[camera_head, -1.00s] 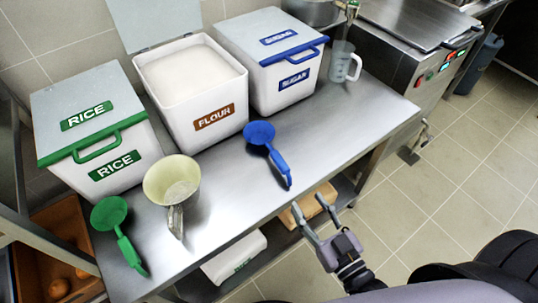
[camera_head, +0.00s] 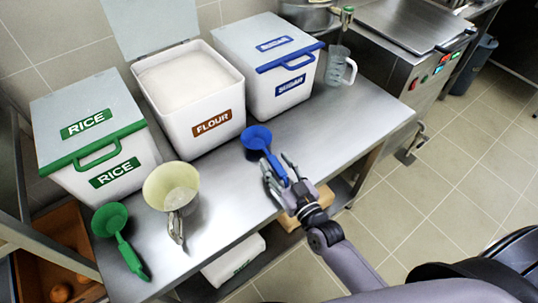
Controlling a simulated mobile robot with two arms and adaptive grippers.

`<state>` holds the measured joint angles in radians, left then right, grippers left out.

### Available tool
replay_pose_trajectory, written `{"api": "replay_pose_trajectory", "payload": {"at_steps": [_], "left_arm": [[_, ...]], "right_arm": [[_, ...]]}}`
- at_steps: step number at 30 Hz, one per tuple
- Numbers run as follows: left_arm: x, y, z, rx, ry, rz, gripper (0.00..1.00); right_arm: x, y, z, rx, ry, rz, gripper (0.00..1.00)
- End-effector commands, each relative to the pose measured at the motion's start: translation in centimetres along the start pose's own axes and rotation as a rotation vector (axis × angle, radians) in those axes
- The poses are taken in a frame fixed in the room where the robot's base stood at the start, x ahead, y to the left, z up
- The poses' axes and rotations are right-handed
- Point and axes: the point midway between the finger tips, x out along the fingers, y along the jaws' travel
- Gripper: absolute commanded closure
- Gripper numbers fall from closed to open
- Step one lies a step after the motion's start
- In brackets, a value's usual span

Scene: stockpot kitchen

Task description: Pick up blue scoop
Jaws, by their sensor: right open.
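The blue scoop (camera_head: 257,138) lies on the steel table in front of the sugar bin, its bowl toward the bins and its handle toward the table's front edge. My right gripper (camera_head: 276,168) is open at the scoop's handle, with one finger on each side of it in the picture. The lower part of the handle is partly hidden by the gripper. I cannot tell whether the fingers touch it. My left gripper is not in view.
The sugar bin (camera_head: 283,98), the open flour bin (camera_head: 178,120) and the rice bin (camera_head: 75,165) stand behind. A cream scoop (camera_head: 160,187) and a green scoop (camera_head: 119,240) lie to the left. A clear measuring jug (camera_head: 337,66) stands at the back right. The table's right part is clear.

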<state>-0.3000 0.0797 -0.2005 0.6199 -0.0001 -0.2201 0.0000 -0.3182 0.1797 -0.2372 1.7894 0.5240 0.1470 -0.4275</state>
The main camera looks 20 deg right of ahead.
Motion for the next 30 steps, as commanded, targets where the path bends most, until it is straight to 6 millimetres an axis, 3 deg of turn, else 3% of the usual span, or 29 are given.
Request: {"api": "replay_pose_trajectory", "payload": {"at_steps": [3, 10, 30], "left_arm": [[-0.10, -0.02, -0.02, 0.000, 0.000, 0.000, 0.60], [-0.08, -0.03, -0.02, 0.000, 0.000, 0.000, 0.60], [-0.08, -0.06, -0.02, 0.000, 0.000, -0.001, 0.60]], "right_arm": [[0.90, -0.04, -0.02, 0.001, 0.000, 0.000, 0.56], [0.97, -0.02, 0.03, 0.000, -0.001, 0.000, 0.56], [0.94, 0.00, 0.01, -0.001, 0.000, 0.000, 1.00]]}}
